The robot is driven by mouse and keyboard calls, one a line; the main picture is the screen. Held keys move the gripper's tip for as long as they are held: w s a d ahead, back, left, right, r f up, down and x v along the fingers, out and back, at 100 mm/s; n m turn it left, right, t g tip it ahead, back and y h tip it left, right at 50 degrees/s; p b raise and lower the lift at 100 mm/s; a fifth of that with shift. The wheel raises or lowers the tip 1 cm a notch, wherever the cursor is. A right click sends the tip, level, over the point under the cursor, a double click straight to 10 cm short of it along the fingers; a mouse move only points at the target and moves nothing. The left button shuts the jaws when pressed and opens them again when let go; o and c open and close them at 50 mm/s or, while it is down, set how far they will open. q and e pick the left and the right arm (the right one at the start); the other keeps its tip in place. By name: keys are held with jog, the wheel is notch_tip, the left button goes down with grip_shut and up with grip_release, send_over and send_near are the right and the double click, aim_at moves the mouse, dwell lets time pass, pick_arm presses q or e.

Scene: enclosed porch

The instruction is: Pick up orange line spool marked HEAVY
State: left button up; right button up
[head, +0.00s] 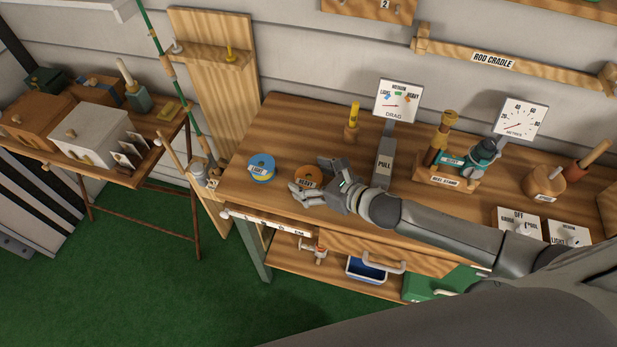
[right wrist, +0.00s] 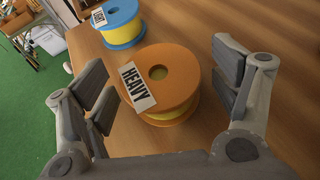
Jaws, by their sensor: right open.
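The orange line spool marked HEAVY (head: 307,176) stands on the wooden workbench near its left end, partly hidden by my right gripper in the head view. In the right wrist view the orange spool (right wrist: 165,80) shows its round top with a centre hole, a white HEAVY label and yellow line below. My right gripper (head: 312,187) is open, and its fingers (right wrist: 165,95) sit on either side of the spool, with visible gaps between fingers and spool. My left gripper is not in view.
A blue spool marked LIGHT (head: 261,167) stands to the left of the orange one and shows in the right wrist view (right wrist: 118,22). A grey PULL post (head: 384,160) with a drag gauge (head: 398,101) and a reel stand (head: 446,178) are to the right. The bench's front edge is close.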

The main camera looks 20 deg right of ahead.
jog(key=c, duration=1.1)
jog(key=shift+r, duration=0.15)
